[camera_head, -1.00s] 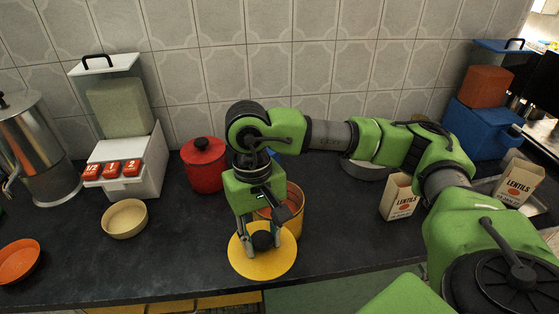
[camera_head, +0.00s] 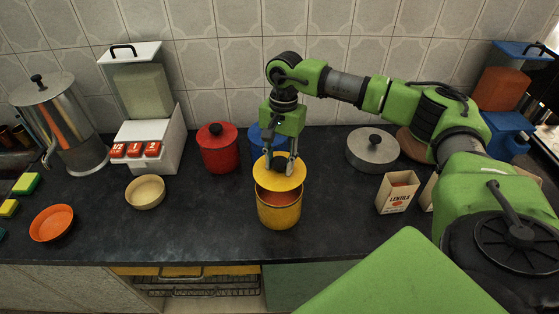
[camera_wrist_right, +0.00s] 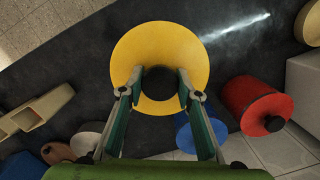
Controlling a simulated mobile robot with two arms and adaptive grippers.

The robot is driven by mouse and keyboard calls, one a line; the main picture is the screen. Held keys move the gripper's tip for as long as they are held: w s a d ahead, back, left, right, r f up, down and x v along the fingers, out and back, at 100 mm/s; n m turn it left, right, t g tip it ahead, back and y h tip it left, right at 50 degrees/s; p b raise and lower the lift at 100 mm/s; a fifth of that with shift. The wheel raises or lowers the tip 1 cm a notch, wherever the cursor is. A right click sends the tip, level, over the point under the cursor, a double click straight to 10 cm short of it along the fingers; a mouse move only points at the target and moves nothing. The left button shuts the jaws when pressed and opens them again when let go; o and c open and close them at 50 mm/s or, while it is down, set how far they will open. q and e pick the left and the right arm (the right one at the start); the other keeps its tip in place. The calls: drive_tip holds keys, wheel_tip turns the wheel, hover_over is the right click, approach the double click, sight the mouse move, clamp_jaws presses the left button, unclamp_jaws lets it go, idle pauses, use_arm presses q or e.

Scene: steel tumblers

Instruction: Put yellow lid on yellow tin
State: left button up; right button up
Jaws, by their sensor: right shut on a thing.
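The yellow lid (camera_head: 280,180) is a flat disc with a black knob, held up by my right gripper (camera_head: 279,163), which is shut on the knob. The lid looks roughly level and shows just above and behind the yellow tin's mouth; I cannot tell the exact gap. The yellow tin (camera_head: 280,215) stands upright on the dark counter, and the front of its opening shows reddish inside. In the right wrist view the lid (camera_wrist_right: 160,35) hangs below my right gripper (camera_wrist_right: 160,86), and the tin is hidden. My left gripper is not in view.
A red tin (camera_head: 217,150) and a blue tin (camera_head: 257,140) stand behind on the left. A grey lidded pan (camera_head: 372,152) and a lentils box (camera_head: 397,195) stand to the right. A cream bowl (camera_head: 145,192) sits left.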

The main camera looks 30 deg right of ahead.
sight(279, 175)
drive_tip(key=shift+f+b, duration=0.55)
drive_tip(key=shift+b, duration=0.05)
drive_tip(key=shift+f+b, duration=1.7)
drive_tip(key=shift+f, duration=0.4)
drive_tip(key=shift+b, duration=0.35)
drive_tip(key=shift+f+b, duration=0.7)
drive_tip(key=shift+f, duration=0.15)
drive_tip(key=o, duration=1.2)
